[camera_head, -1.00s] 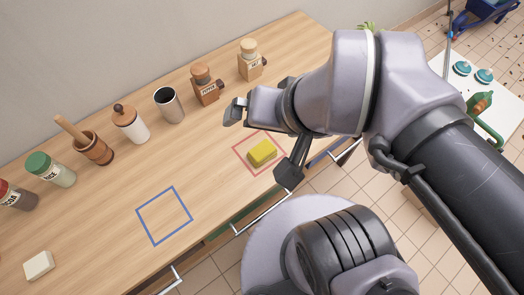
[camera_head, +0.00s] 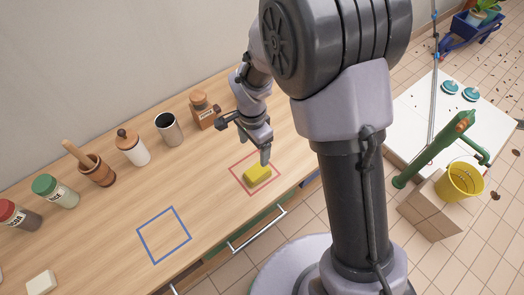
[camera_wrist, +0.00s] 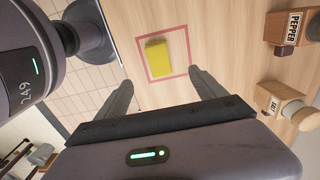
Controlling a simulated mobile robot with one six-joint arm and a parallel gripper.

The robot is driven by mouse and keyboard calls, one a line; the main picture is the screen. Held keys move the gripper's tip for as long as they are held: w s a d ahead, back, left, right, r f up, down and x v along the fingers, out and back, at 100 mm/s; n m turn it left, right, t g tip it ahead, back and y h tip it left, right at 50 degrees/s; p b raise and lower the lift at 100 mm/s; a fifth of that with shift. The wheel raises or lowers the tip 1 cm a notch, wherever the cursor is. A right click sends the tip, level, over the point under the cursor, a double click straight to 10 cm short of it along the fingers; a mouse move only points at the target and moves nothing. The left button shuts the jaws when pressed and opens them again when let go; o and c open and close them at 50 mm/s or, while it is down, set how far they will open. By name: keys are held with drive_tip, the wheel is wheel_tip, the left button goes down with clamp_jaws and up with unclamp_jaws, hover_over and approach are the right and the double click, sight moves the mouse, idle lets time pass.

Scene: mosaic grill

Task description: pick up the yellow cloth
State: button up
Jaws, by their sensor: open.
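The yellow cloth (camera_head: 257,174) is a small folded block lying inside a red square outline on the wooden counter. It also shows in the wrist view (camera_wrist: 158,60), beyond my fingertips and between their lines. My gripper (camera_head: 243,143) is open and empty, above and just behind the cloth in the head view, pointing down. In the wrist view the two fingers of my gripper (camera_wrist: 163,82) are spread wide apart. Nothing lies between them, and the cloth is not touched.
A salt mill (camera_wrist: 283,101) is right of the fingers. The counter around the blue square (camera_head: 164,236) is clear.

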drive_tip(key=b, duration=0.3)
approach(257, 170)
drive_tip(key=f, duration=0.5)
drive_tip(key=shift+a, duration=0.35)
drive_tip(key=f, duration=0.1)
drive_tip(key=f+b, duration=0.1)
drive_tip(key=f, duration=0.1)
drive_tip(key=f+b, duration=0.1)
drive_tip(key=f, duration=0.1)
drive_tip(key=shift+d+f, duration=0.2)
drive_tip(key=shift+d, duration=0.2)
drive_tip(key=shift+r, duration=0.15)
drive_tip(key=shift+s, duration=0.1)
drive_tip(key=c, duration=1.6)
drive_tip(key=shift+r, duration=0.3)
wheel_tip(257, 170, up, 4)
drive_tip(key=shift+f+p, duration=0.25)
drive_tip(key=shift+p, duration=0.8)
drive_tip(key=s+d, duration=0.1)
drive_tip(key=s, duration=0.4)
drive_tip(key=s+d+p, duration=0.1)
drive_tip(key=s+d, duration=0.1)
drive_tip(key=s, duration=0.3)
drive_tip(key=s+d+r, duration=0.1)
drive_tip(key=s, duration=0.4)
drive_tip(key=shift+s+d, duration=0.2)
